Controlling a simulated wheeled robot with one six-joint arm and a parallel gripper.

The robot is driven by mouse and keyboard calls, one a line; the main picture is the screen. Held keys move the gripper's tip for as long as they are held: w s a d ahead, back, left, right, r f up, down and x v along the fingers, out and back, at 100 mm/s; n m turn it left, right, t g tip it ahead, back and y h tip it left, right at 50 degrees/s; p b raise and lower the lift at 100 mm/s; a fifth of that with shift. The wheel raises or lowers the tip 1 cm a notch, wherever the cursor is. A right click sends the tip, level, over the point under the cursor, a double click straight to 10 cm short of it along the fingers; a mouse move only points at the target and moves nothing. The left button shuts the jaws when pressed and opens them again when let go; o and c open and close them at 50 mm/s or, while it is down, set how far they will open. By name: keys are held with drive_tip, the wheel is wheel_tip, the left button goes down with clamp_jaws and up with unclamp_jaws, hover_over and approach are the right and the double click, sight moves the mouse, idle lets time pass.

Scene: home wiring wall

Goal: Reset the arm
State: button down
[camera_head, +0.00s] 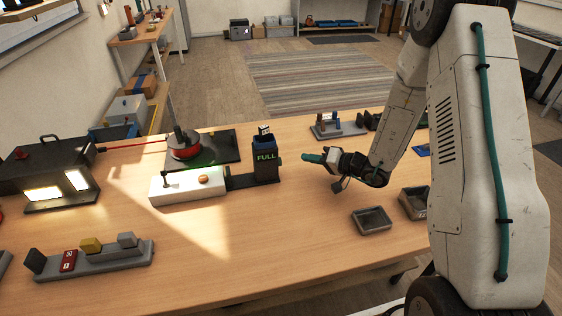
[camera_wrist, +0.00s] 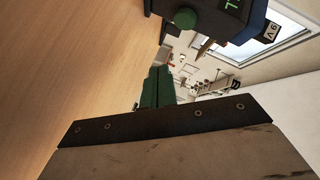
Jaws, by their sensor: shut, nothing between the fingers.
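My gripper (camera_head: 313,158) is above the wooden table (camera_head: 240,250), right of the black device marked FULL (camera_head: 264,172) and apart from it. Its green fingers are together with nothing between them; they also show in the wrist view (camera_wrist: 157,88). My arm reaches in from the right side of the head view. The FULL device also shows at the top of the wrist view (camera_wrist: 228,12), with a 9 V label beside it.
A white block (camera_head: 188,187) adjoins the FULL device. A red reel (camera_head: 184,146) stands behind it. Two grey trays (camera_head: 373,221) lie right of centre. A dark lamp box (camera_head: 45,170) and a grey rack (camera_head: 95,260) occupy the left. The table's front middle is clear.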

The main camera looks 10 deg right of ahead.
idle(0.3)
drive_tip(key=shift+m, duration=0.5)
drive_tip(key=s+a, duration=0.1)
drive_tip(key=s+m+g+y, duration=0.1)
drive_tip(key=shift+s+a+f+g, duration=0.3)
drive_tip(key=shift+a+f, duration=0.05)
drive_tip(key=shift+a, duration=0.05)
drive_tip(key=s+g, duration=0.1)
drive_tip(key=s+a+r+g+y, duration=0.1)
drive_tip(key=s, duration=0.1)
drive_tip(key=s+a+r+g, duration=0.1)
drive_tip(key=shift+s+a+m, duration=0.2)
drive_tip(key=shift+a+m, duration=0.05)
drive_tip(key=shift+m, duration=0.05)
drive_tip(key=s+a+r+n+g+h, duration=0.1)
drive_tip(key=s+a+r+n+g, duration=0.15)
drive_tip(key=s+r+g, duration=0.7)
drive_tip(key=s+d+r+n+t+h, duration=0.1)
drive_tip(key=s+d+r+h, duration=0.3)
drive_tip(key=s, duration=0.6)
drive_tip(key=s+d+r+n+t+h, duration=0.1)
drive_tip(key=s+d+r+t+h, duration=0.2)
drive_tip(key=s+r+h, duration=0.5)
drive_tip(key=shift+s+d+r+t, duration=0.4)
drive_tip(key=shift+s+r+t, duration=0.05)
drive_tip(key=shift+s+r, duration=0.8)
